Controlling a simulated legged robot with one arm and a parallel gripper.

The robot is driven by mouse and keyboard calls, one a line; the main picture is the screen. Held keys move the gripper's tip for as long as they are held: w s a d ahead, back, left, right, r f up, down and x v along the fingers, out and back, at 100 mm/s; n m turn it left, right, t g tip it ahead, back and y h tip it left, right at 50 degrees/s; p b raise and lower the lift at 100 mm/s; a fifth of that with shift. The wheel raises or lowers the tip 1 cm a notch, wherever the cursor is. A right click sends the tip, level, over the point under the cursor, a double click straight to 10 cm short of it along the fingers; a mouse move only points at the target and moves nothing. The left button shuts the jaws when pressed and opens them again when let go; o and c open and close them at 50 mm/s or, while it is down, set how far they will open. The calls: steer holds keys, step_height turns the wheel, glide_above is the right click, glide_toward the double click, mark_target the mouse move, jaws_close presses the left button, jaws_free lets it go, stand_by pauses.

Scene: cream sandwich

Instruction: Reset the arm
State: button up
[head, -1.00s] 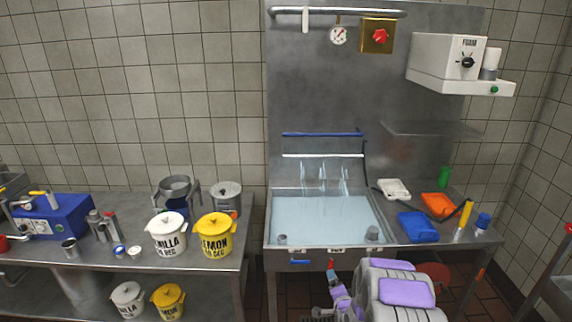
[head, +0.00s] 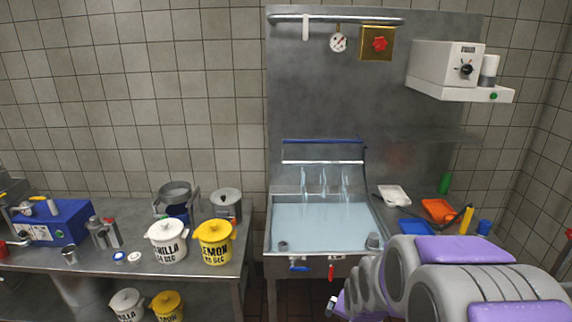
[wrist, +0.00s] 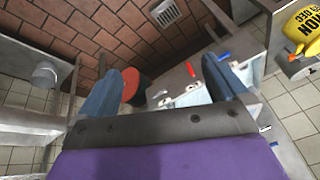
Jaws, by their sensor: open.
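My arm, grey with purple panels, fills the lower right of the head view, in front of the sink. My gripper shows in the wrist view (wrist: 165,88) with its two blue-grey fingers spread apart and nothing between them. Its fingers point toward the red-brown tiled floor (wrist: 70,45) and the underside of the sink area. In the head view the fingers are not clearly visible behind and below my arm.
A water-filled sink (head: 268,225) stands behind my arm. White, blue and orange trays (head: 437,209) lie to its right. The left counter (head: 95,262) holds vanilla (head: 167,241) and lemon (head: 214,242) buckets, pots and a blue machine (head: 55,222).

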steer(key=s+r+n+g, duration=0.2)
steer(key=s+r+g, duration=0.1)
steer(key=s, duration=1.2)
steer(key=s+a+r+n+g, duration=0.1)
steer(key=s+r+n+g, duration=0.2)
steer(key=s, duration=1.2)
step_height(320, 180, up, 3)
steer(key=shift+s+a+r, duration=0.2)
steer(key=shift+s+a, duration=0.05)
steer(key=shift+a, duration=0.05)
